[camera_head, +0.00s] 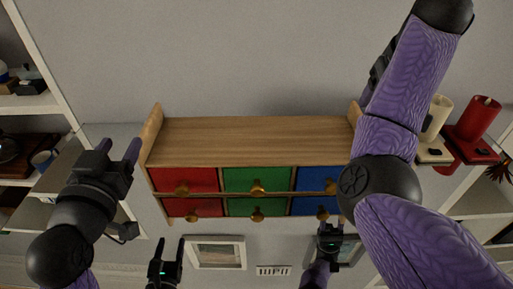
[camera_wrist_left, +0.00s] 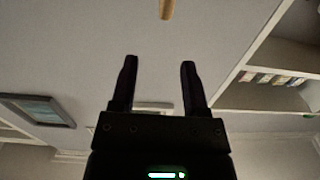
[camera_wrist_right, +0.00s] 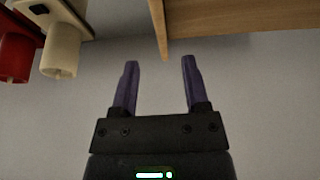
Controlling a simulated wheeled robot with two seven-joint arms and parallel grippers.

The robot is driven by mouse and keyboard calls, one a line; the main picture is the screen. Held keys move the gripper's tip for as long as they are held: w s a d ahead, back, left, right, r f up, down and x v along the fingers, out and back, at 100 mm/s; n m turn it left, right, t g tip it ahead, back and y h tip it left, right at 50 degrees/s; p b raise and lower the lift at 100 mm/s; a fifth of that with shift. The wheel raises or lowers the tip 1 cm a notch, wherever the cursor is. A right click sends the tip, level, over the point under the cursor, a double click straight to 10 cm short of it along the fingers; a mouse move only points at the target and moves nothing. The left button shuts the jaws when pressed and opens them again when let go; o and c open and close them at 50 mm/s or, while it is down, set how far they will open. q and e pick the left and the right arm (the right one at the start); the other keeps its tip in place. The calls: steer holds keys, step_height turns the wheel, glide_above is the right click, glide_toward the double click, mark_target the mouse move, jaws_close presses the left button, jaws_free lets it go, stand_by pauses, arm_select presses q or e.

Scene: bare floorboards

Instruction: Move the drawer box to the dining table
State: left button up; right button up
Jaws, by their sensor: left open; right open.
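The drawer box (camera_head: 255,140) has a light wooden top, raised end panels and two rows of red, green and blue drawers with gold knobs. It fills the middle of the head view; I cannot tell what supports it. My left gripper (camera_head: 119,148) is open and empty beside the box's left end, apart from it. In the left wrist view a wooden bit of the box (camera_wrist_left: 166,9) shows at the top. My right gripper (camera_wrist_right: 160,82) is open and empty near the box's right end (camera_wrist_right: 215,25), mostly hidden behind my right arm in the head view. No dining table is in view.
Shelves with small items (camera_head: 32,104) stand at left. A cream candle (camera_head: 436,118) and a red candle (camera_head: 477,119) stand on the right, close to my right arm. Framed pictures (camera_head: 216,268) and dark gripper shapes, perhaps reflections, show below the box.

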steer(key=x, duration=0.3)
steer(key=shift+f, duration=0.25)
steer(key=x, duration=0.4)
steer(key=shift+w+f, duration=0.15)
steer(key=shift+f, duration=0.1)
arm_select(q)
steer(key=w+f, duration=0.4)
steer(key=w, duration=0.3)
steer(key=shift+w+f, duration=0.3)
steer(key=shift+f, duration=0.1)
jaws_close()
arm_select(e)
jaws_close()
arm_select(q)
steer(key=shift+a, duration=0.1)
arm_select(e)
steer(key=shift+r, duration=0.1)
